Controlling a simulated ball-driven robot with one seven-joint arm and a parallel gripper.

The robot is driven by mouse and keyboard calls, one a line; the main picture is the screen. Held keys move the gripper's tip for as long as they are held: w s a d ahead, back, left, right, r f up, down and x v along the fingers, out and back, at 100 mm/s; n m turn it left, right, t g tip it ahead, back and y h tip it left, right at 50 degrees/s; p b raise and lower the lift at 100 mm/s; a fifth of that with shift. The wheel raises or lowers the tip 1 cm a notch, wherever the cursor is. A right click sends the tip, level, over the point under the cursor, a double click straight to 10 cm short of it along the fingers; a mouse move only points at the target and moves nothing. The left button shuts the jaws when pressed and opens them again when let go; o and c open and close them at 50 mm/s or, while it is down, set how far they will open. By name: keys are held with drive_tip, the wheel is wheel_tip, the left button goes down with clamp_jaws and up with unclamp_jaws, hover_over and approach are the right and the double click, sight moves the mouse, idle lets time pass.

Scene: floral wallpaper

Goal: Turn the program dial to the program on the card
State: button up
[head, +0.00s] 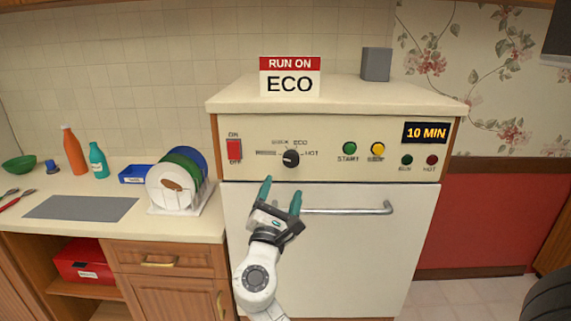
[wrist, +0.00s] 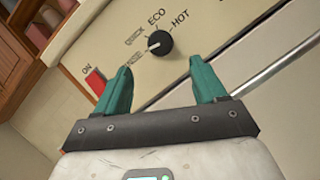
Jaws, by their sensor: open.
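The card (head: 290,83) on top of the dishwasher reads "RUN ON ECO". The program dial (head: 291,159) is a round black knob on the cream control panel; it also shows in the wrist view (wrist: 160,43). Its white mark points left, toward the leftmost label, which looks like RINSE. QUICK, ECO and HOT follow clockwise, with ECO above the knob. My gripper (head: 281,190) is open and empty, its teal fingers below and in front of the dial. In the wrist view the dial appears between and beyond the fingertips (wrist: 160,68), not touched.
A red ON/OFF switch (head: 234,149) is left of the dial. Green START (head: 349,148) and yellow (head: 377,149) buttons are right of it. A display (head: 426,132) reads "10 MIN". The door handle (head: 350,210) is close to my gripper's right. A plate rack (head: 180,208) stands on the left counter.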

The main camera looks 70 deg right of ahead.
sight(291, 161)
drive_tip(key=p+x, duration=0.2)
drive_tip(key=x, duration=0.7)
drive_tip(key=shift+d, duration=0.1)
drive_tip(key=c, duration=1.1)
drive_tip(key=shift+o, duration=0.2)
